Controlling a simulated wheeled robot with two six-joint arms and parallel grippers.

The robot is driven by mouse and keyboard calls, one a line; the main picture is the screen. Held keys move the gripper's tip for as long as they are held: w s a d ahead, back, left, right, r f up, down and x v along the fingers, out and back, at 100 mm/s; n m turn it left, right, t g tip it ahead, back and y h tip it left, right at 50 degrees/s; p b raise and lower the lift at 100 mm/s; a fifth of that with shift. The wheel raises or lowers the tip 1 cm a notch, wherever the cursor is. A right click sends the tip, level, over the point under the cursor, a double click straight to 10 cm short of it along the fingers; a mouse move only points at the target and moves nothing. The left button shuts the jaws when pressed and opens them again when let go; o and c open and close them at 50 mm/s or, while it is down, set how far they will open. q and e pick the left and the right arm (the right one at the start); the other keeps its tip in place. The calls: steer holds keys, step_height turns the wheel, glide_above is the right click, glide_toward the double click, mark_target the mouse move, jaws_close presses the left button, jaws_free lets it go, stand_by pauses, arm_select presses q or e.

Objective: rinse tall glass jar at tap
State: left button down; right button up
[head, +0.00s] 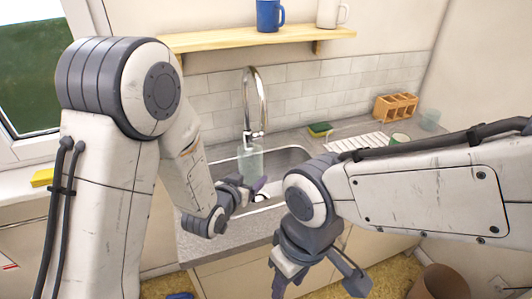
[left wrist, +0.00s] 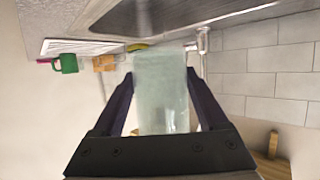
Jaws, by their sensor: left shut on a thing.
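The tall glass jar (head: 250,160), pale and see-through, is upright over the sink (head: 290,157), just below the spout of the chrome tap (head: 256,100). My left gripper (head: 252,187) is shut on the jar. In the left wrist view the jar (left wrist: 160,90) sits between the two dark fingers. I cannot tell whether water is running. My right gripper (head: 320,282) is open and empty, low in front of the counter. My left gripper hides the jar's lower part in the head view.
A green and yellow sponge (head: 319,129), a white drying rack (head: 355,142), a green mug (head: 399,139), a wooden rack (head: 396,107) and a clear glass (head: 429,119) stand right of the sink. A shelf (head: 220,41) with two mugs hangs above. A brown bin (head: 438,283) is at lower right.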

arm_select(q)
steer(key=shift+s+a+r+p, duration=0.1)
steer(key=shift+s+r+p, duration=0.15)
steer(key=shift+r+p, duration=0.25)
steer(key=p+v, duration=0.1)
steer(key=p, duration=0.3)
steer(key=shift+s+a+r+p, duration=0.1)
steer(key=shift+s+r+p, duration=0.1)
steer(key=shift+p, duration=0.15)
steer(key=shift+f, duration=0.1)
arm_select(e)
step_height(320, 180, up, 6)
steer(key=shift+f, duration=0.1)
steer(key=shift+c, duration=0.3)
